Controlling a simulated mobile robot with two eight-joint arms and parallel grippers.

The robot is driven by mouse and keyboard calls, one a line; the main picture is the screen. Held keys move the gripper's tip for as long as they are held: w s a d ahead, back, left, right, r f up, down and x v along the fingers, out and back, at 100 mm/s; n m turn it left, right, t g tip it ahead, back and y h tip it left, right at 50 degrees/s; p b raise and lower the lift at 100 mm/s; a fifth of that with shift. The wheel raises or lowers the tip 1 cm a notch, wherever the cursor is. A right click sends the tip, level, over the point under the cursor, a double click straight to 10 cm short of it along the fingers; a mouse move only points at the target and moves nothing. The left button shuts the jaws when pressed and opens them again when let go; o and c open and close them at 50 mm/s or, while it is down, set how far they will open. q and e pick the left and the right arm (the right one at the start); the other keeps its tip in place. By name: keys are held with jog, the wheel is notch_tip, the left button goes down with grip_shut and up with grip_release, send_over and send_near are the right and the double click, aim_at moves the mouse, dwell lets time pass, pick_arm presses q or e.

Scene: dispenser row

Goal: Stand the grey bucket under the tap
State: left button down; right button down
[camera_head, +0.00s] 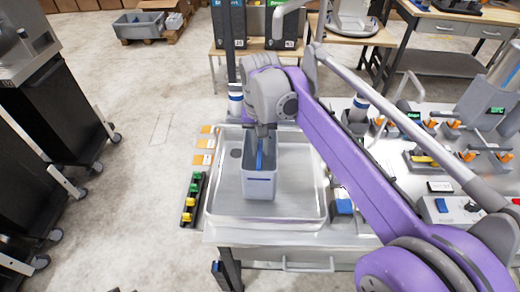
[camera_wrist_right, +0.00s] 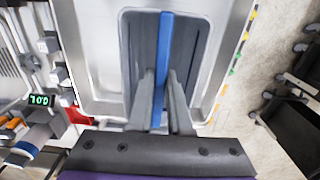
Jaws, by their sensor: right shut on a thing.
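The grey bucket (camera_head: 261,187) stands or hangs upright over the shallow metal basin (camera_head: 225,206); I cannot tell whether its bottom touches. A blue handle bar (camera_wrist_right: 165,45) runs across its opening. My right gripper (camera_head: 263,133) points down at the bucket's far part, its fingers shut on the blue bar. In the right wrist view the two fingers (camera_wrist_right: 160,88) close around this bar, above the bucket's dark inside (camera_wrist_right: 142,60). I cannot make out the tap for certain; my right arm covers the area behind the bucket. My left gripper is out of view.
A strip of green and yellow pieces (camera_head: 192,197) and orange cards (camera_head: 204,144) lie left of the basin. A blue-and-white block (camera_head: 343,206) is at its right. Several devices with orange parts (camera_head: 430,160) crowd the table's right. Black wheeled cabinets (camera_head: 50,130) stand left.

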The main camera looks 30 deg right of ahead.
jog(key=shift+s+f, duration=0.1)
jog(key=shift+f, duration=0.45)
jog(key=c, duration=0.8)
grip_release()
jog(key=shift+f, duration=0.1)
jog(key=shift+c, duration=0.2)
notch_tip(320, 180, up, 12)
jog(key=shift+p, duration=0.4)
